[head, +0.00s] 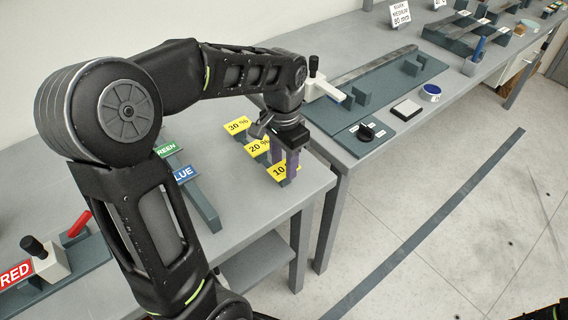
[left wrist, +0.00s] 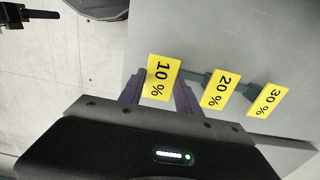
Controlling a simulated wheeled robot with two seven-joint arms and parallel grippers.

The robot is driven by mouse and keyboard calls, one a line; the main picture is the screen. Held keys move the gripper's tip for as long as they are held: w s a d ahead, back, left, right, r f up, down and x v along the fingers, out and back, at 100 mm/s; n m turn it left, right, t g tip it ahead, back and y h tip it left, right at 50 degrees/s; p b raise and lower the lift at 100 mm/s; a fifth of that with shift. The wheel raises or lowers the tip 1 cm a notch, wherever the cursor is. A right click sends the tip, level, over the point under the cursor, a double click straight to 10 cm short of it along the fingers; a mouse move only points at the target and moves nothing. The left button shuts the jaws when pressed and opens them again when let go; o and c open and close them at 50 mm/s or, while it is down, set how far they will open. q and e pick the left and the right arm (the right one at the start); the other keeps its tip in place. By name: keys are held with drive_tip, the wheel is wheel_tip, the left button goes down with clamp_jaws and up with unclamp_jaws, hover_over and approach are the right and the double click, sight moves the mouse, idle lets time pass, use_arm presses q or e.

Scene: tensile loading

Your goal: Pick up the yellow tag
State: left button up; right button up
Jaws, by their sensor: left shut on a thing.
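Three yellow tags stand in a row on the grey table: the "30 %" tag (head: 238,126), the "20 %" tag (head: 259,147) and the "10 %" tag (head: 280,172). My left gripper (head: 285,163) is at the "10 %" tag, fingers pointing down, and partly covers it. In the left wrist view the "10 %" tag (left wrist: 162,77) sits between the purple fingers of the left gripper (left wrist: 158,92), which is shut on it. I cannot tell whether it is clear of its rack. The "20 %" tag (left wrist: 221,90) and "30 %" tag (left wrist: 267,101) are beside it. My right gripper (left wrist: 40,15) shows at the corner, its opening unclear.
Green (head: 166,149) and blue (head: 184,174) labels stand on a rack left of the yellow tags. A red label (head: 15,273) is at lower left. A second table with a green fixture plate (head: 385,85) stands to the right, across a narrow gap. The table's front edge is close to the tags.

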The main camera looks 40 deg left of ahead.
sight(284, 168)
use_arm(q)
wheel_tip(284, 168, up, 10)
idle(0.4)
idle(0.5)
